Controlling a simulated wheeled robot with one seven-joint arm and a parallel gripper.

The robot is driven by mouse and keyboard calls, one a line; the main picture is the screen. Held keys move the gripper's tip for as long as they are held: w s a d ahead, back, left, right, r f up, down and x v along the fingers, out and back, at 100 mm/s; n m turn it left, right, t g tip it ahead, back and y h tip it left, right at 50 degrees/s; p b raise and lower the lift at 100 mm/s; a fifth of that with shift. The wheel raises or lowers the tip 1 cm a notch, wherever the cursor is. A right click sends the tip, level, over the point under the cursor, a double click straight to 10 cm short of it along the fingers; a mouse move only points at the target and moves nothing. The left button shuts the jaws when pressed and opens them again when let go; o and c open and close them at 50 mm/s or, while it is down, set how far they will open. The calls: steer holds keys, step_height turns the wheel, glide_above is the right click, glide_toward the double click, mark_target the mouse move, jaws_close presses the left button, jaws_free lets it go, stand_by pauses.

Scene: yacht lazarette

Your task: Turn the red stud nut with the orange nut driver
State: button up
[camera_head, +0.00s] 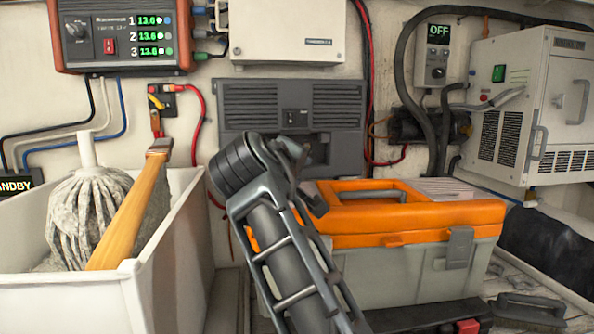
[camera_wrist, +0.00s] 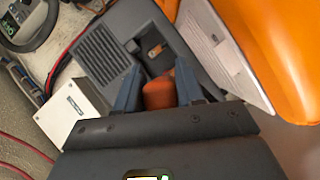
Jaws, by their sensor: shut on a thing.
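In the wrist view, my gripper (camera_wrist: 159,78) is shut on an orange, rounded handle (camera_wrist: 160,93), which looks like the nut driver's. The handle sits between the two blue-grey fingers, and its shaft and tip are not clear. Beyond the fingers is a grey louvred panel (camera_wrist: 107,55) with a dark recess holding a small copper-coloured part (camera_wrist: 157,50). In the head view, my arm stands in front of this panel (camera_head: 345,105) and hides the held tool. I cannot pick out the red stud nut for certain; a small block with red and yellow parts (camera_head: 160,104) is on the wall.
An orange-lidded toolbox (camera_head: 455,222) stands right beside my arm. A white bin (camera_head: 190,250) with a mop (camera_head: 88,215) and a wooden handle (camera_head: 135,210) is at left. Wall boxes, hoses and red cables surround the panel. A white cabinet (camera_head: 530,110) is at right.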

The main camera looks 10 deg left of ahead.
steer(key=shift+w+a, duration=0.2)
steer(key=shift+w, duration=0.5)
stand_by(0.4)
steer(key=m+g+y, duration=0.1)
steer(key=m, duration=0.1)
steer(key=m+g+y, duration=0.1)
steer(key=m+y, duration=0.1)
steer(key=shift+a+f, duration=0.15)
steer(key=m+g+y, duration=0.1)
steer(key=m+y, duration=0.1)
steer(key=shift+s+a+m, duration=0.1)
steer(key=shift+a+m, duration=0.05)
steer(key=shift+m, duration=0.15)
steer(key=m+y, duration=0.2)
steer(key=m+g+y, duration=0.1)
steer(key=shift+a+f+m+y, duration=0.15)
steer(key=shift+a+m+y, duration=0.15)
steer(key=shift+y, duration=0.1)
steer(key=m+y, duration=0.3)
steer(key=shift+s+a+m+y+b, duration=0.1)
steer(key=shift+a+m+y+b, duration=0.05)
steer(key=shift+m+y+b, duration=0.2)
steer(key=shift+r+m+y, duration=0.25)
steer(key=shift+s, duration=0.1)
